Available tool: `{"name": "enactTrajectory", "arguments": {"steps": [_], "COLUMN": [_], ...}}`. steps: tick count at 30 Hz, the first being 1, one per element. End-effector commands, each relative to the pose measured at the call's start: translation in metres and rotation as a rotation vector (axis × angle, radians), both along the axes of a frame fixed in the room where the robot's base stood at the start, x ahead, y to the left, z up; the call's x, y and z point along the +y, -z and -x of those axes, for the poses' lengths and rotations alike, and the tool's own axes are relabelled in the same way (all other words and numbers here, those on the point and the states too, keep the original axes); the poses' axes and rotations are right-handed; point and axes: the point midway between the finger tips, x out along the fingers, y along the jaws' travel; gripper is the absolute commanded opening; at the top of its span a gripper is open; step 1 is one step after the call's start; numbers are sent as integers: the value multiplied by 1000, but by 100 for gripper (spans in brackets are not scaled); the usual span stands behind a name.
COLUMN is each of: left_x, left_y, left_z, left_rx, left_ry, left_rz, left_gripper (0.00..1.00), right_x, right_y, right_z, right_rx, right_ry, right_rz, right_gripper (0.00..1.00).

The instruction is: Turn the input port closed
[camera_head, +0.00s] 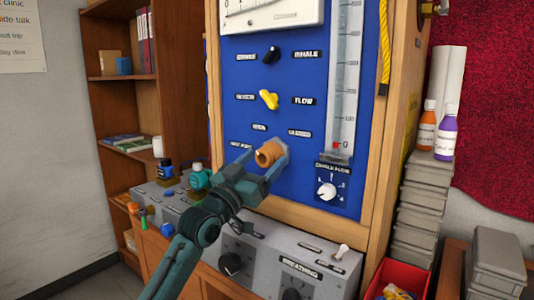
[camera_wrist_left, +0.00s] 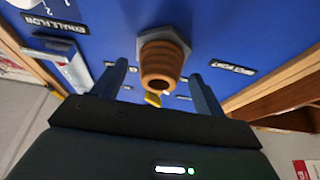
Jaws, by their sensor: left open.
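The orange-brown ribbed port (camera_head: 268,154) sticks out of the blue panel (camera_head: 240,75) from a grey hexagonal base. In the left wrist view the port (camera_wrist_left: 163,65) points toward the camera, between my two fingers. My left gripper (camera_head: 260,165) is open in front of the panel, one finger on each side of the port. In the left wrist view a gap shows between the port and each finger of the gripper (camera_wrist_left: 158,78). Small labels sit around the port; their words are too small to read surely. My right gripper is not in view.
Above the port are a yellow knob (camera_head: 269,99) and a black knob (camera_head: 272,55). A white dial (camera_head: 327,190) and a clear gauge tube (camera_head: 345,90) are to the right. A grey console (camera_head: 262,262) with knobs juts out below. Bottles and grey boxes stand right.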

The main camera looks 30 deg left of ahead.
Motion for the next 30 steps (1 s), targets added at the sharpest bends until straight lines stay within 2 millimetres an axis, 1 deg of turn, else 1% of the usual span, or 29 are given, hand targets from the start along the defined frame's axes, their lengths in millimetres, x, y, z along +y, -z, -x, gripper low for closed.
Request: {"name": "enactTrajectory", "arguments": {"steps": [1,3,6,16,30], "left_x": [0,-1,-1,-2,-2], "left_y": [-4,-6,-8,-8,-8], "left_z": [-7,-13,-18,-21,-20], "left_rx": [-1,-1,0,0,0], "left_ry": [-1,0,0,0,0], "left_rz": [1,1,1,1,1], "left_gripper": [72,72,72,71,33], "right_x": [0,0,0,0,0], "right_y": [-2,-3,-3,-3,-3], "right_z": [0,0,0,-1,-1], "right_rx": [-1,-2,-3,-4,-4], "right_ry": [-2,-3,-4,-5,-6], "right_rz": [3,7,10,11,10], "right_gripper": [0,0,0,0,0]}}
